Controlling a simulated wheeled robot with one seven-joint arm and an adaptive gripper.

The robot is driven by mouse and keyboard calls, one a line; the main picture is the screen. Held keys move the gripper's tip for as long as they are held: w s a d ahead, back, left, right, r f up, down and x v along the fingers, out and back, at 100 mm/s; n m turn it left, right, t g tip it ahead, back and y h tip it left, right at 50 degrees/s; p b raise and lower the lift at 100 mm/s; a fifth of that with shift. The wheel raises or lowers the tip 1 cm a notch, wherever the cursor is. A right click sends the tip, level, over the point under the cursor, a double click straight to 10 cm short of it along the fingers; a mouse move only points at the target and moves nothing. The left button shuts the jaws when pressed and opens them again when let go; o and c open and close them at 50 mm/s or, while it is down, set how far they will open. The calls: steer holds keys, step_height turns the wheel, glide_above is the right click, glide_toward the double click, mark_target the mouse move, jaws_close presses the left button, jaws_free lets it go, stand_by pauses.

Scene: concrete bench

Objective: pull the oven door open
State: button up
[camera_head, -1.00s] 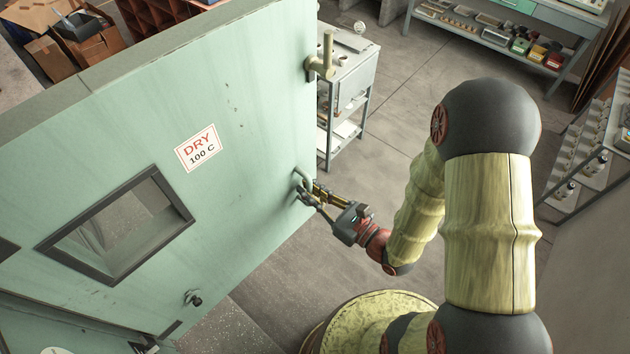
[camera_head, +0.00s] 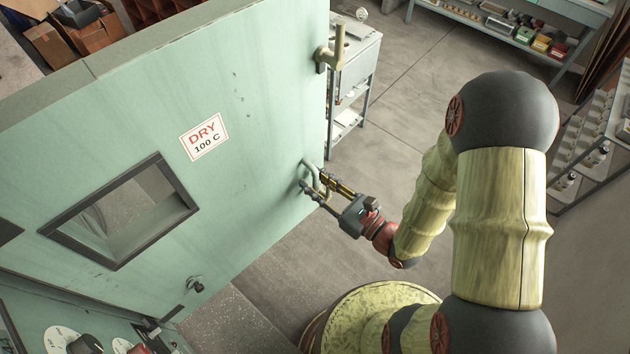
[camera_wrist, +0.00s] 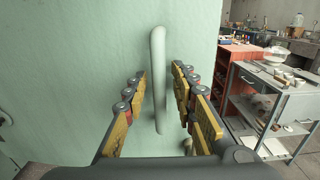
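The oven door (camera_head: 250,110) is a pale green slab with a dark-framed window and a "DRY 100 C" sign. It stands swung out from the oven front, whose dials show at the lower left. The door's pale bar handle (camera_wrist: 158,75) runs upright in the wrist view; it also shows near the door's free edge in the head view (camera_head: 311,165). My gripper (camera_head: 315,183) is at the handle, with one finger on each side of the bar. In the wrist view my gripper (camera_wrist: 162,100) shows gaps between the bar and both fingers.
A latch lever (camera_head: 331,56) sticks out higher on the door's edge. A grey trolley (camera_head: 352,85) stands beyond that edge. Shelves (camera_head: 590,135) stand at the right, and a long bench (camera_head: 500,32) at the back. Open concrete floor lies between them.

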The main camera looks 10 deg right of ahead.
steer(key=shift+d, duration=0.1)
steer(key=v, duration=1.2)
stand_by(0.6)
stand_by(0.7)
